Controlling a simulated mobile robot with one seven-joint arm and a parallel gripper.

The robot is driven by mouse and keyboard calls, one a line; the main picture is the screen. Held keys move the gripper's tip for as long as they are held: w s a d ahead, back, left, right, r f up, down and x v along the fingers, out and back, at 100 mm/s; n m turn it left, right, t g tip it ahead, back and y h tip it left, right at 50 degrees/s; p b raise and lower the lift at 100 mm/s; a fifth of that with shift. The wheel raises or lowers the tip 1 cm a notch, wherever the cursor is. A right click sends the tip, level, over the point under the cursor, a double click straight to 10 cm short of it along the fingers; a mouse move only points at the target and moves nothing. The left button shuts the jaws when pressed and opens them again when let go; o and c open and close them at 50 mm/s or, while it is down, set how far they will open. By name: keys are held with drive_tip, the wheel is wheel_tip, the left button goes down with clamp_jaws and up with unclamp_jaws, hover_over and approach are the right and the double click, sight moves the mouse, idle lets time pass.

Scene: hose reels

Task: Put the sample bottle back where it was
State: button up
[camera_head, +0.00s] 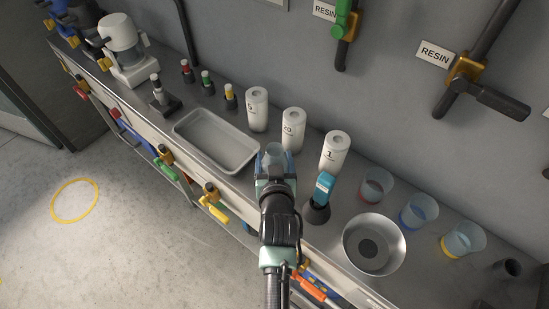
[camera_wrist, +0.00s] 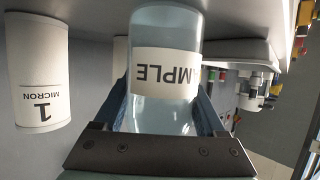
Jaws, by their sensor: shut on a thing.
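My gripper (camera_head: 275,166) is shut on the sample bottle (camera_head: 274,151) over the counter's front part, between the metal tray and the blue-topped item. In the wrist view the bottle (camera_wrist: 165,28) is a clear, pale blue cylinder between the two fingers (camera_wrist: 165,108). I cannot tell whether the bottle touches the counter.
White filter cylinders (camera_head: 335,151) stand behind my gripper; the "1 micron" one (camera_wrist: 38,75) is at left in the wrist view. A metal tray (camera_head: 250,160) is left. A blue-topped item (camera_head: 324,186), steel bowl (camera_head: 347,240) and tinted cups (camera_head: 418,211) are right.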

drive_tip(key=shift+f, duration=0.15)
drive_tip(key=o, duration=1.5)
